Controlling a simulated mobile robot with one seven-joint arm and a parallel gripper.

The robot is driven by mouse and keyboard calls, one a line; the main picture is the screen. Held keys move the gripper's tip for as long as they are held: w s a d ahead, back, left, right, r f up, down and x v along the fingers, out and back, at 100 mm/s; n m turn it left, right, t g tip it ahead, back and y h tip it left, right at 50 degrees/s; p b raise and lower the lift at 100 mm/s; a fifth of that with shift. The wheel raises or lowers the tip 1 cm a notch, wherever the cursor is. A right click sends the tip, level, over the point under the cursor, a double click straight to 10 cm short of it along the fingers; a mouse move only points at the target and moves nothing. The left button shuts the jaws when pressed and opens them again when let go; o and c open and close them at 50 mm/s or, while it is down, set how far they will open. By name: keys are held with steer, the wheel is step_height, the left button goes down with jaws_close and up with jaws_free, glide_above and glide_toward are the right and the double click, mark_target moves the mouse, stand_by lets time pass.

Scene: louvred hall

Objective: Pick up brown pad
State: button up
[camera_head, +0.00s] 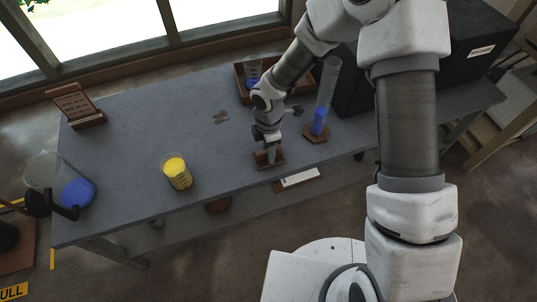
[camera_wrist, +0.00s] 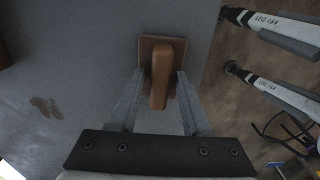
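The brown pad (camera_wrist: 145,52) lies on the grey table, a squarish brown piece with a rounded tan handle (camera_wrist: 162,80) standing up from it. In the head view it shows as a small brown block (camera_head: 276,162) near the table's front edge, partly hidden by my gripper. My gripper (camera_wrist: 162,75) is directly above the pad, with its fingers on either side of the handle. The fingers look spread, with a gap beside the handle. In the head view my gripper (camera_head: 268,155) points down at the pad.
A tall cylinder with blue liquid (camera_head: 320,121) stands close right of my gripper. A brown tray with a beaker (camera_head: 253,73) is behind. A yellow beaker (camera_head: 177,173), a blue-filled flask (camera_head: 77,192) and a wooden stand (camera_head: 75,105) are left. A black box (camera_head: 440,65) stands right.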

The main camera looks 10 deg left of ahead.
jaws_close()
steer(key=shift+r+p, duration=0.4)
steer(key=shift+r, duration=0.3)
step_height(320, 180, up, 3)
steer(key=shift+f+p, duration=0.1)
steer(key=shift+p, duration=0.6)
steer(key=s+d+r+p, duration=0.3)
steer(key=s+d+r, duration=0.2)
steer(key=d, duration=0.5)
steer(key=shift+s+r+p, duration=0.4)
steer(key=shift+r, duration=0.5)
steer(key=shift+d, duration=0.1)
